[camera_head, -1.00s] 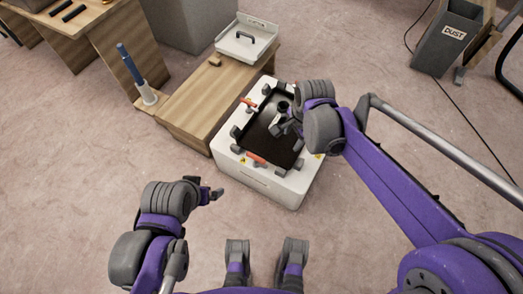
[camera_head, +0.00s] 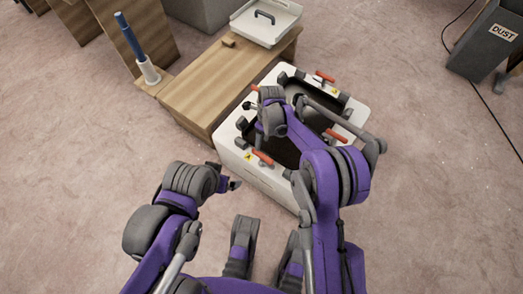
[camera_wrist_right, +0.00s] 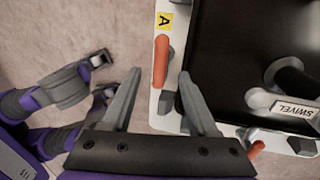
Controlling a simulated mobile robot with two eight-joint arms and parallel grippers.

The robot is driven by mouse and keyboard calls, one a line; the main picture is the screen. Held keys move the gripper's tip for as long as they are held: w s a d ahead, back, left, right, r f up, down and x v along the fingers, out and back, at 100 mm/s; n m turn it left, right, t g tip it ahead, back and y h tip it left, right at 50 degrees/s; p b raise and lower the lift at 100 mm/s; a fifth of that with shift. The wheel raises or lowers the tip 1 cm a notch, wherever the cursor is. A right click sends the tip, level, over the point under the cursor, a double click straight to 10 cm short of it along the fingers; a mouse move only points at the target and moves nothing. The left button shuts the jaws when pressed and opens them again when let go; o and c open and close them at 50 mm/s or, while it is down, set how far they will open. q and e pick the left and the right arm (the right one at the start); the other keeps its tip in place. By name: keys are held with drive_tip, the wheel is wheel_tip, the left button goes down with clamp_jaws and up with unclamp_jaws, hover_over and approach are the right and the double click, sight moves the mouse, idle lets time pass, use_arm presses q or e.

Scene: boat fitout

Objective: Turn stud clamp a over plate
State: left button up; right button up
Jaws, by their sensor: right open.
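Stud clamp A's orange handle (camera_wrist_right: 161,62) lies along the white rim beside a yellow "A" label (camera_wrist_right: 164,22) in the right wrist view. In the head view an orange handle (camera_head: 263,157) with a yellow label shows at the box's near edge. My right gripper (camera_wrist_right: 160,95) is open and empty, with the handle's lower end in line with the gap between its fingers. Whether it touches the handle I cannot tell. The dark plate (camera_wrist_right: 240,55) lies inside the rim, partly hidden by my right arm in the head view. My left gripper (camera_head: 234,184) is left of the box; its jaws are unclear.
Other orange handles (camera_head: 325,77) stand around the white box (camera_head: 350,115). A wooden bench (camera_head: 215,85) with a white tray (camera_head: 266,22) adjoins the box. A dust bin (camera_head: 485,45) stands far right.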

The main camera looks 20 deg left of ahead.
sight(260, 153)
drive_tip(key=f, duration=0.2)
drive_tip(key=s+f+b, duration=0.1)
drive_tip(key=f, duration=0.4)
drive_tip(key=shift+s+a+f+b, duration=0.15)
drive_tip(key=shift+a+f+b, duration=0.1)
drive_tip(key=shift+b, duration=0.1)
clamp_jaws()
